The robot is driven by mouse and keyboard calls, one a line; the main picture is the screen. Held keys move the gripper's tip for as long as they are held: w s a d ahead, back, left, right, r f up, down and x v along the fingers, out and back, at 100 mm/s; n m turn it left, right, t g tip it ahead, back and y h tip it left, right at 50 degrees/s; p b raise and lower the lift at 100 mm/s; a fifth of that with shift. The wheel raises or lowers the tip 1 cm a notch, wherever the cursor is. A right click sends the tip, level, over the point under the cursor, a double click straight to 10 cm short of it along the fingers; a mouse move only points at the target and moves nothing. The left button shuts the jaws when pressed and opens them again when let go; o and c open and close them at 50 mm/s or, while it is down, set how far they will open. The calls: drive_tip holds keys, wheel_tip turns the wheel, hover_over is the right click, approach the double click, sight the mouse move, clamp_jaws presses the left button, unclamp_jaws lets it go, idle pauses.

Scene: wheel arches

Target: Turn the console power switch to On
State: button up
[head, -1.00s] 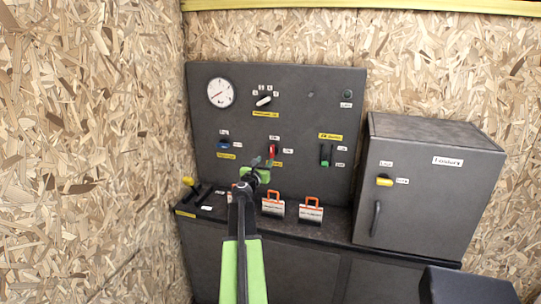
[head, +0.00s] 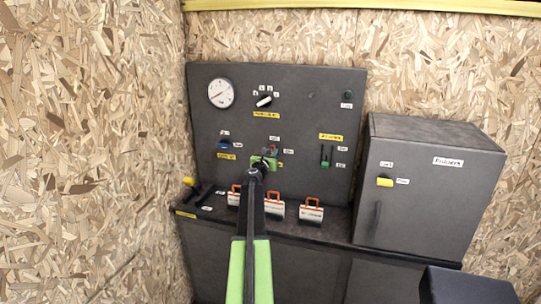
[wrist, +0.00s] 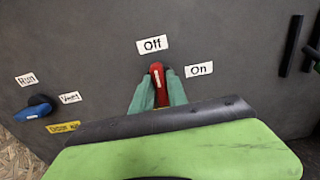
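The console power switch is a red handle (wrist: 158,83) on the dark panel. It points up toward the "Off" label (wrist: 153,44); the "On" label (wrist: 199,69) is to its right. My gripper (wrist: 158,92) has its green fingers on either side of the red handle, very close to it. I cannot tell whether they press on it. In the head view my gripper (head: 266,158) is in front of the panel and covers most of the switch; a bit of red (head: 273,147) shows above it.
A blue switch (wrist: 34,111) sits left of the red one. Several small cases (head: 311,212) stand on the ledge below. A grey cabinet (head: 430,190) stands at the right.

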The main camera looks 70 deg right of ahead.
clamp_jaws()
